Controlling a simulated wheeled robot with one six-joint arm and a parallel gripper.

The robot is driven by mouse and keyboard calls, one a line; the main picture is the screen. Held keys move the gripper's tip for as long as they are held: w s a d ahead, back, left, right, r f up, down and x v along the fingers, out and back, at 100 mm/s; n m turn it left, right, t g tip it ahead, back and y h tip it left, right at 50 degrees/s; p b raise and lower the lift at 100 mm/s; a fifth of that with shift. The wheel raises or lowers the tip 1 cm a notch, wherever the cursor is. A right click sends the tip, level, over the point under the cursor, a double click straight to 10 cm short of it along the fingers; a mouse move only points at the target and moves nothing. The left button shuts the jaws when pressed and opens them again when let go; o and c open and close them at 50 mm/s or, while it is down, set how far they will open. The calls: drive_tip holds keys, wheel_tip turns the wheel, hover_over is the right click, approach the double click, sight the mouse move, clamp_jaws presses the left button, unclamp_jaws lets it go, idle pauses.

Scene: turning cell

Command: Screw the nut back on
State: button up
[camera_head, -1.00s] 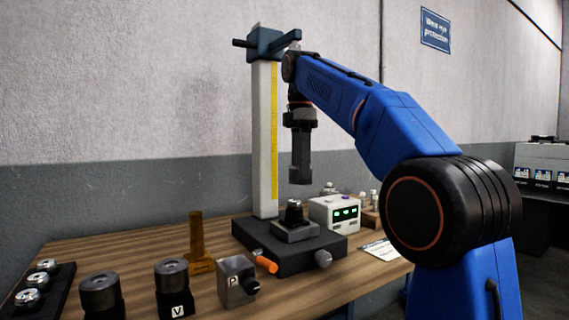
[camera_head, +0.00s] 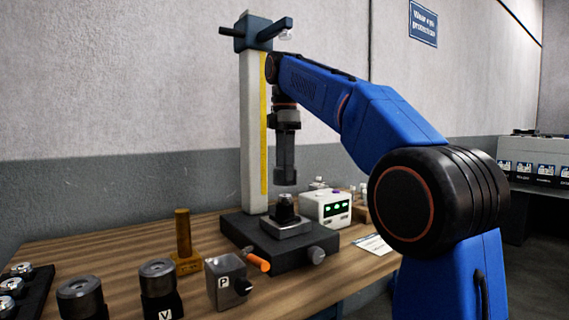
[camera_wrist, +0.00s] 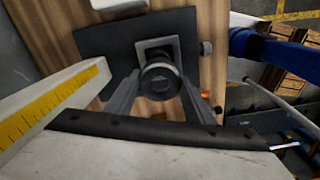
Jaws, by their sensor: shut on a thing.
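My gripper (camera_head: 285,180) points straight down over the gauge stand. In the wrist view its two fingers (camera_wrist: 160,83) close on a dark round piece, which looks like the nut (camera_wrist: 160,72). The nut hides most of what is beneath it there. In the head view the fingers hide the nut. Below my fingertips, a dark upright part with a bright top (camera_head: 286,208) stands on a grey block (camera_head: 287,228) on the stand's black base (camera_head: 265,240). A small gap shows between the fingertips and that part.
The stand's pale column (camera_head: 254,130) with a yellow scale rises close left of my gripper. A white box with green lights (camera_head: 328,209) stands to the right. A brass post (camera_head: 183,235), a block marked P (camera_head: 224,281) and dark cylinders (camera_head: 158,280) are in front left.

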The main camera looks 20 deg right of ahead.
sight(285, 195)
drive_tip(key=shift+f, duration=2.65)
drive_tip(key=shift+f, duration=0.6)
drive_tip(key=o, duration=1.2)
drive_tip(key=shift+o, duration=0.2)
wheel_tip(285, 195, up, 7)
drive_tip(key=shift+r, duration=0.2)
drive_tip(key=shift+s, duration=0.1)
